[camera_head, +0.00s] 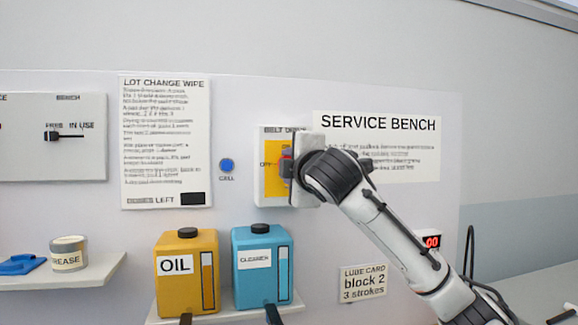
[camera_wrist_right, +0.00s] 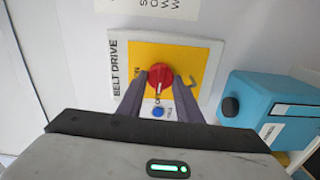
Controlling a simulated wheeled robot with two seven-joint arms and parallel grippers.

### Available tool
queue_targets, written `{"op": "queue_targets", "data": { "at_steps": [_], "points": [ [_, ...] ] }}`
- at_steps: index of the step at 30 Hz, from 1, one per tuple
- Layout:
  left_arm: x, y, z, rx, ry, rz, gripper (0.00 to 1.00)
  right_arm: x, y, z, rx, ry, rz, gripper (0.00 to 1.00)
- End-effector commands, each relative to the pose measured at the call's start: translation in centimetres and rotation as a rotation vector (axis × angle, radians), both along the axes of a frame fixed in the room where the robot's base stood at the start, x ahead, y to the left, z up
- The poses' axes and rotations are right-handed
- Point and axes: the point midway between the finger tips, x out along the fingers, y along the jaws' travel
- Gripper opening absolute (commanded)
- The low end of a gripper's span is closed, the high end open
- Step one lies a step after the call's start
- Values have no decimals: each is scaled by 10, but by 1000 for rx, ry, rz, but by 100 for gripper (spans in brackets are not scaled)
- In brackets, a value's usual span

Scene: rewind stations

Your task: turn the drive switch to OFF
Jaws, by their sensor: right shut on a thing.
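The belt drive panel (camera_head: 270,201) is a white plate with a yellow face on the wall. Its round red knob (camera_wrist_right: 160,75) shows between the two dark fingers of my right gripper (camera_wrist_right: 160,88), which is shut on it. The knob's white mark points down in the wrist view, towards a small label that looks like OFF. In the head view that label sits left of the knob, and my right gripper (camera_head: 287,166) covers most of the knob. Two dark fingertips, apparently of my left gripper (camera_head: 229,316), show apart at the bottom edge with nothing between them.
A blue call button (camera_head: 227,165) is left of the panel. A yellow oil container (camera_head: 187,272) and a blue cleaner container (camera_head: 261,267) stand on a shelf below. A grease tin (camera_head: 69,254) and blue cloth (camera_head: 22,265) lie on the left shelf.

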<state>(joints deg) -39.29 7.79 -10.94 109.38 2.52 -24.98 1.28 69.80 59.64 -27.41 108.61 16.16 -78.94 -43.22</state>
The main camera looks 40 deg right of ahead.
Motion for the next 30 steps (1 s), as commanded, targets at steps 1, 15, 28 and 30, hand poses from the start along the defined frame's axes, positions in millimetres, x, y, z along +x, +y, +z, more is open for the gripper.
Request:
{"op": "queue_targets", "data": {
  "at_steps": [1,15,28,30],
  "points": [
    [0,0,0,0,-1,0,31,0,1,0,-18,10,1,10],
    [1,0,0,0,-1,0,31,0,1,-1,-71,40,3,10],
    [1,0,0,0,-1,0,31,0,1,-2,-69,41,2,51],
    [1,0,0,0,-1,0,31,1,1,-2,-67,42,2,51]
  ]
}}
